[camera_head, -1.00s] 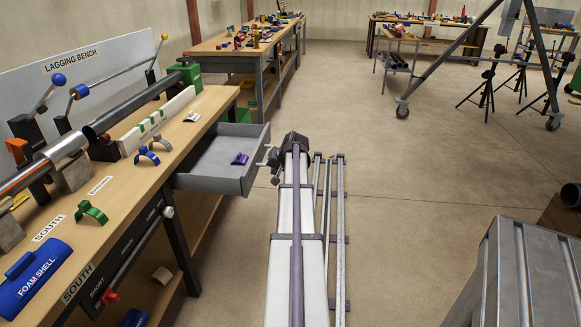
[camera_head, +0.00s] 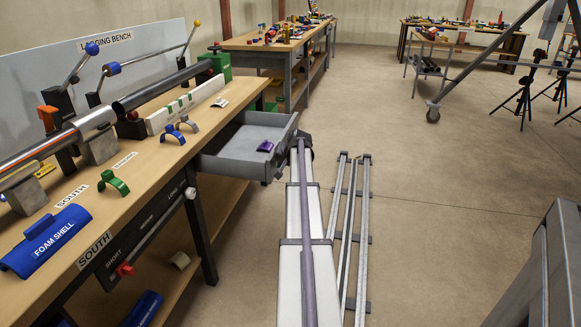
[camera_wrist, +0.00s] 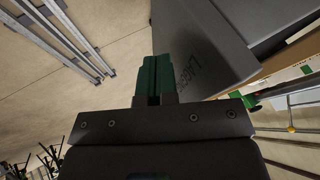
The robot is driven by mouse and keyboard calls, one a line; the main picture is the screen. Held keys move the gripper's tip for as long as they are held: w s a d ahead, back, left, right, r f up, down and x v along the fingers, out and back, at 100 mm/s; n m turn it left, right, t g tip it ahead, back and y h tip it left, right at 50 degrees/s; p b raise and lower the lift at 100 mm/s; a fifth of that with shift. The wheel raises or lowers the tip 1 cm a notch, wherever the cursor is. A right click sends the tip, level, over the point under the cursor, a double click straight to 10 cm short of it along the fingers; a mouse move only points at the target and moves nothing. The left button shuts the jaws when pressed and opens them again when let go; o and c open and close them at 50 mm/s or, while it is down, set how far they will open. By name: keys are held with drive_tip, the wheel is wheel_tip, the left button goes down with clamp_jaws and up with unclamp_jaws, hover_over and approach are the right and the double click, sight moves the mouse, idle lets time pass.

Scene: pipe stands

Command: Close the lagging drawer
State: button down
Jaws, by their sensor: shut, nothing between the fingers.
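The lagging drawer (camera_head: 279,160) is grey and stands open, pulled out from under the lagging bench's right side. A small purple clamp-like piece (camera_head: 265,146) lies inside it. In the wrist view the drawer's dark front (camera_wrist: 200,50) carries partly readable lettering. My gripper (camera_wrist: 155,60) has green fingers, shut and empty, pointing along that front. They look very close to it; I cannot tell whether they touch. In the head view my arm reaches to the drawer's front, and the fingers are hidden.
The lagging bench (camera_head: 150,157) holds a pipe on stands, a blue foam shell (camera_head: 45,240), and green and blue clips. Floor rails (camera_head: 350,235) lie right of my arm. A grey metal structure (camera_head: 545,265) stands at lower right. Open floor lies between.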

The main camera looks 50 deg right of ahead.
drive_tip(key=shift+w, duration=0.3)
drive_tip(key=shift+a, duration=0.1)
drive_tip(key=w+a, duration=0.3)
drive_tip(key=w, duration=0.4)
drive_tip(key=w+a, duration=0.3)
drive_tip(key=w, duration=0.5)
drive_tip(key=w+a, duration=0.3)
drive_tip(key=w, duration=0.4)
drive_tip(key=shift+w+a, duration=0.35)
drive_tip(key=shift+a, duration=0.05)
